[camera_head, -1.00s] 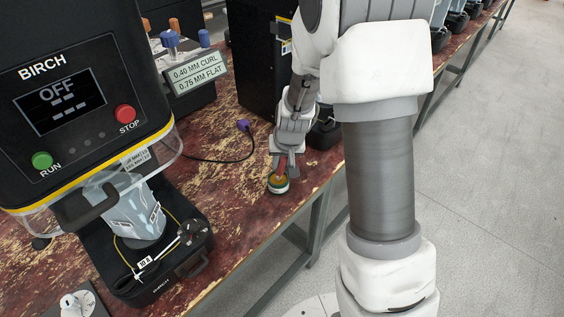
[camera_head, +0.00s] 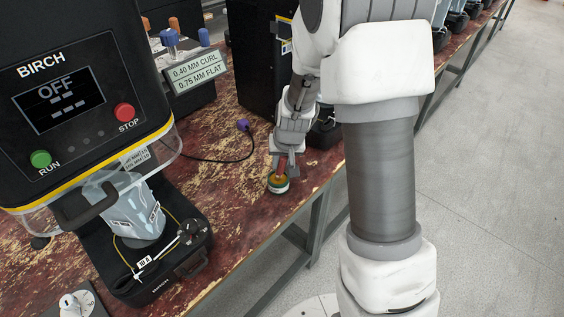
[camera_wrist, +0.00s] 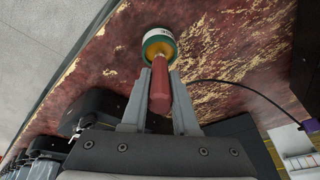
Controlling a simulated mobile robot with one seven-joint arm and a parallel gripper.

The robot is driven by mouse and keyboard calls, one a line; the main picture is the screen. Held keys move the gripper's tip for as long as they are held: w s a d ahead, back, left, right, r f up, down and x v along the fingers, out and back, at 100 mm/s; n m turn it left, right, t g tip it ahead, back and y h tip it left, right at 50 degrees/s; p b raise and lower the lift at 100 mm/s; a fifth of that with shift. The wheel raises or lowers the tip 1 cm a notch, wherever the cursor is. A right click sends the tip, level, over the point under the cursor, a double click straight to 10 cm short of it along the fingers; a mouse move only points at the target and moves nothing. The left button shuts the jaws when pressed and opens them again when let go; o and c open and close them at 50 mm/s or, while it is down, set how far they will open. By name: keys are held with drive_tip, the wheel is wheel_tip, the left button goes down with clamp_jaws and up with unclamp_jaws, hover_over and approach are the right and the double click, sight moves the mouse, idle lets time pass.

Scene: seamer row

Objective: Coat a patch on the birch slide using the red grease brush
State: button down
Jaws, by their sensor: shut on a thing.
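The red grease brush (camera_wrist: 160,92) is between my gripper's fingers in the wrist view, its red handle running toward a round tin with a white and green side and a yellowish inside (camera_wrist: 158,44). In the head view my gripper (camera_head: 283,160) is shut on the brush, low over the bench near its front edge. The brush's tip is in or at the tin (camera_head: 278,184); its bristles are hidden. The BIRCH machine (camera_head: 70,95) stands at the left with its screen reading OFF. I cannot make out which part is the slide.
A sign (camera_head: 195,73) reads 0.40 MM CURL and 0.75 MM FLAT. A purple-ended black cable (camera_head: 222,161) lies on the worn red bench (camera_head: 235,205) between the machine and my gripper. Another black machine (camera_head: 258,60) stands behind. Open floor lies right.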

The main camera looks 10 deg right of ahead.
idle(0.3)
drive_tip(key=shift+r+p, duration=2.65)
drive_tip(key=shift+r, duration=0.9)
drive_tip(key=shift+f, duration=0.1)
drive_tip(key=s+f+n+y, duration=0.1)
drive_tip(key=s+f+n, duration=0.1)
drive_tip(key=s, duration=0.3)
drive_tip(key=shift+s+p, duration=0.35)
drive_tip(key=shift+s, duration=0.05)
drive_tip(key=shift+s+a, duration=0.1)
